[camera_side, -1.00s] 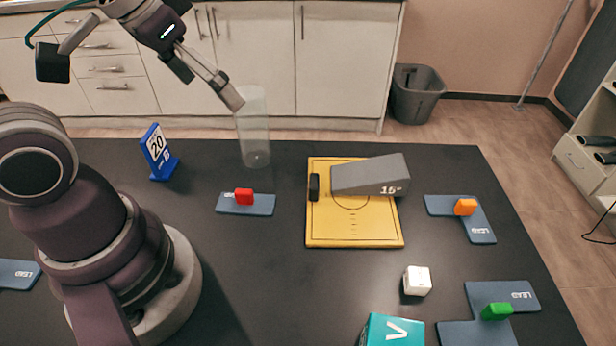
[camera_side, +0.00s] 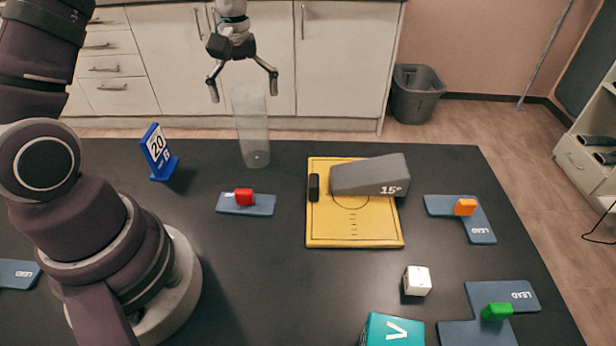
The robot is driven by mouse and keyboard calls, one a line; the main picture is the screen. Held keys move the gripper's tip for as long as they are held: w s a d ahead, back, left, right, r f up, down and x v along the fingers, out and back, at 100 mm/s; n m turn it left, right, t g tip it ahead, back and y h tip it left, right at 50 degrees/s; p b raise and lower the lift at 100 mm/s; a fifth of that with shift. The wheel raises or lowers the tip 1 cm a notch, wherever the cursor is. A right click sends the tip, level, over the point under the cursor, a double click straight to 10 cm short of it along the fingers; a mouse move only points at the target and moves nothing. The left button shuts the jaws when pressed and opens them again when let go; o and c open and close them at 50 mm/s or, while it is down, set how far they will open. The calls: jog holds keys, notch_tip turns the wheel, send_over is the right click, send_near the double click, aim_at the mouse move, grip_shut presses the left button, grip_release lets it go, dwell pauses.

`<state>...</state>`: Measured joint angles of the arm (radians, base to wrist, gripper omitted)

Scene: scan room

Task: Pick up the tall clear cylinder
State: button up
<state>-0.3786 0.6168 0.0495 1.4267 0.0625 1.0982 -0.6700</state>
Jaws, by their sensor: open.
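The tall clear cylinder (camera_side: 253,130) stands upright near the back edge of the black table, left of the yellow board. It is see-through, and the cabinets show behind it. My gripper (camera_side: 243,90) is open, with its two fingers spread and pointing down. In the side view the fingers appear on either side of the cylinder's top. I cannot tell from this one view how far apart in depth they are. Nothing is held.
A blue stand marked 20 (camera_side: 157,152) is left of the cylinder. A blue-grey plate (camera_side: 262,205) with a red block (camera_side: 244,197) lies in front. A yellow board (camera_side: 354,232) carries a grey wedge (camera_side: 365,177). A white cube (camera_side: 417,280) and teal box (camera_side: 392,330) stand nearer.

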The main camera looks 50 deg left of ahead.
aim_at(250, 115)
jog(key=f, duration=0.4)
jog(key=shift+d, duration=0.35)
jog(key=c, duration=1.1)
